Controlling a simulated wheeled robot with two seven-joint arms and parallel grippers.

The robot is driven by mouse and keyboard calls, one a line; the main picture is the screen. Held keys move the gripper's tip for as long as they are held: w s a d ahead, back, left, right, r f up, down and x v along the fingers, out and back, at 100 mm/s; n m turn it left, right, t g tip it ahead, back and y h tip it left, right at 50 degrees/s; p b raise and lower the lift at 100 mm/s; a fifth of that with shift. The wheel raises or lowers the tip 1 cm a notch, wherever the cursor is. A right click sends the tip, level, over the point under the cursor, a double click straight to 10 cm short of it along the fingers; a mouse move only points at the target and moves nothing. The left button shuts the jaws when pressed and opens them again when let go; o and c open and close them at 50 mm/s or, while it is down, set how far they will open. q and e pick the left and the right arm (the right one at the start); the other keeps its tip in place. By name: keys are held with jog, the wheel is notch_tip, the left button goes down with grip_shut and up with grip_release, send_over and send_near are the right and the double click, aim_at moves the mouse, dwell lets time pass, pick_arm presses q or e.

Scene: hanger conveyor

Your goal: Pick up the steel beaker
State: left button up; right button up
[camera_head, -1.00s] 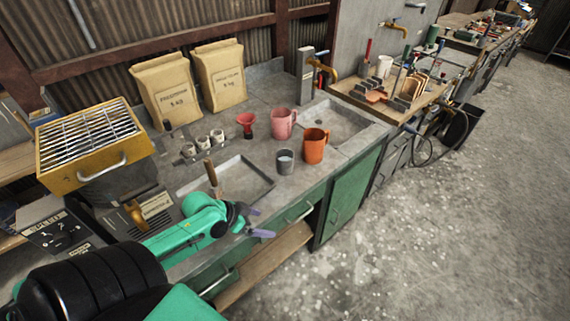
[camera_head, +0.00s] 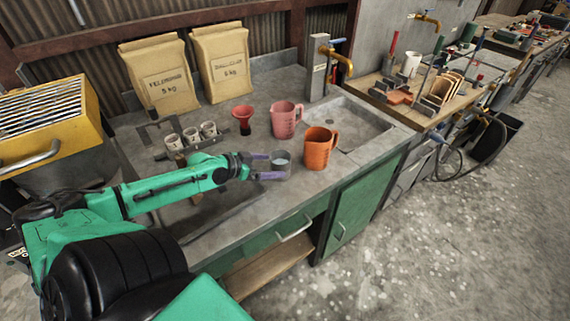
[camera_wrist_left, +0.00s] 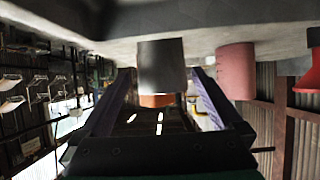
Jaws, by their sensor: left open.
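The steel beaker (camera_head: 281,165) is a small grey cup standing upright on the grey worktop, left of the orange jug. My left gripper (camera_head: 267,166) is open, with its two purple fingers reaching toward the beaker from the left. In the left wrist view, which is upside down, the beaker (camera_wrist_left: 162,66) appears at the fingertips, between the two fingers (camera_wrist_left: 163,78). I cannot tell whether either finger touches it. The beaker's left side is partly hidden by the fingers in the head view. My right gripper is not in view.
The orange jug (camera_head: 319,149) stands close to the beaker's right. A pink jug (camera_head: 285,121) and a red funnel (camera_head: 243,118) stand behind. Several small cups (camera_head: 191,134) sit at the left. A sink (camera_head: 357,125) lies to the right. The worktop's front edge is near.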

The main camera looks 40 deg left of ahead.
aim_at(288, 164)
pick_arm(q)
jog(key=shift+x, duration=1.85)
jog(key=x, duration=0.4)
jog(key=shift+w+b, duration=0.3)
jog(key=shift+b, duration=0.1)
jog(key=shift+s, duration=0.1)
jog(key=c, duration=1.4)
jog(key=shift+r, duration=0.1)
